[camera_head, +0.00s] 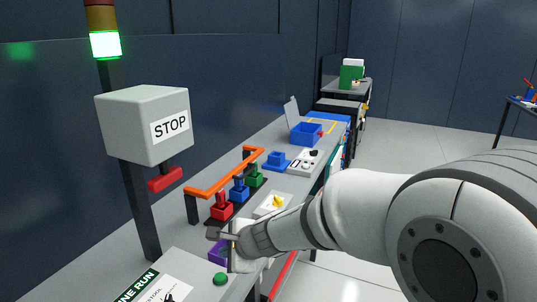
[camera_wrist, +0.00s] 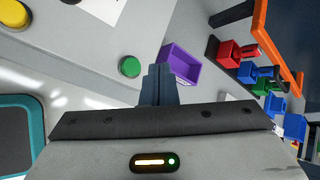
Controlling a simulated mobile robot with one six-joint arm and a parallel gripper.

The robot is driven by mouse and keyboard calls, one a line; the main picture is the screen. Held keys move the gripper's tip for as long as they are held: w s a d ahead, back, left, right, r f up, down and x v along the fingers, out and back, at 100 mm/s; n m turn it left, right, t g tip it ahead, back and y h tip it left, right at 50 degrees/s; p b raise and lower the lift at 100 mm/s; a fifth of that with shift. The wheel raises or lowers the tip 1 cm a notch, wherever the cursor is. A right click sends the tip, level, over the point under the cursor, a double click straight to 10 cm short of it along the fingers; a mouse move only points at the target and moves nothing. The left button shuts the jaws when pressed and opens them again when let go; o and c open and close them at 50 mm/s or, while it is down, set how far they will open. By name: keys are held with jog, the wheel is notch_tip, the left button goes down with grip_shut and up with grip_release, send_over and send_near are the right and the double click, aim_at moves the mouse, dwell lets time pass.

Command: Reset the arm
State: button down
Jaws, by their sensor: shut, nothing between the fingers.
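My arm reaches in from the right in the head view. Its gripper (camera_head: 222,236) is over the near part of the long grey bench (camera_head: 185,268). In the wrist view my gripper (camera_wrist: 158,72) shows its two dark fingers pressed together, with nothing between them. The fingers point at the bench between a green button (camera_wrist: 130,66) and a purple tray (camera_wrist: 182,66). The green button also shows in the head view (camera_head: 220,279), and the purple tray (camera_head: 216,252) is partly hidden there behind my gripper.
A white STOP box (camera_head: 145,125) on a dark post and an orange rail (camera_head: 225,172) stand along the bench. Red (camera_head: 221,209), blue (camera_head: 239,190) and green (camera_head: 254,177) fixtures sit by the rail. A blue bin (camera_head: 305,134) stands farther back. Open floor lies right.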

jog(key=s+d+r+n+g+h, duration=0.1)
jog(key=s+d+n+h, duration=0.1)
jog(key=s+d+n, duration=0.3)
jog(key=s+d+r+n+g+h, duration=0.1)
jog(key=s+d+n, duration=0.4)
jog(key=d, duration=0.8)
jog(key=s+d+r+n+h, duration=0.1)
jog(key=s+d+n+h, duration=0.3)
jog(key=s+d, duration=0.4)
jog(key=shift+d+n+g, duration=0.4)
jog(key=shift+d+n, duration=0.1)
jog(key=shift+d, duration=0.25)
jog(key=shift+s, duration=0.1)
